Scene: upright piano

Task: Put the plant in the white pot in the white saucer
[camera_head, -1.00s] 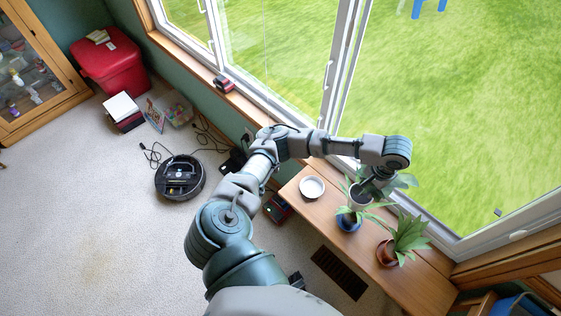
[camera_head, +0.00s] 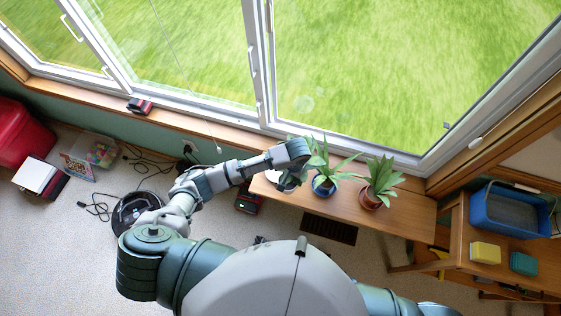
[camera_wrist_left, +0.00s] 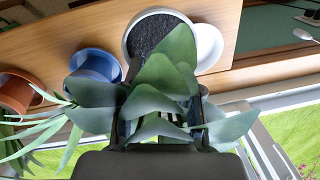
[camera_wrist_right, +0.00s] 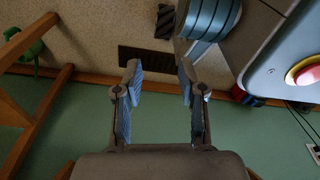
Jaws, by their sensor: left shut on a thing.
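My left gripper (camera_head: 291,167) is shut on the plant in the white pot (camera_head: 287,184), gripping it among the leaves. In the left wrist view the fingers (camera_wrist_left: 164,100) are mostly hidden behind broad grey-green leaves (camera_wrist_left: 155,95), and the pot's white rim and dark soil (camera_wrist_left: 155,35) show beyond. The white saucer (camera_wrist_left: 210,46) is partly covered by the pot in that view; I cannot tell whether they touch. In the head view the saucer (camera_head: 271,175) shows only partly beside my arm. My right gripper (camera_wrist_right: 158,72) is open and empty, in its wrist view only.
A plant in a blue pot (camera_head: 322,185) stands close right of the held pot. A plant in a terracotta pot (camera_head: 370,200) is further right on the wooden bench (camera_head: 405,212). The window (camera_head: 370,70) runs behind. A blue bin (camera_head: 512,210) stands on a table at right.

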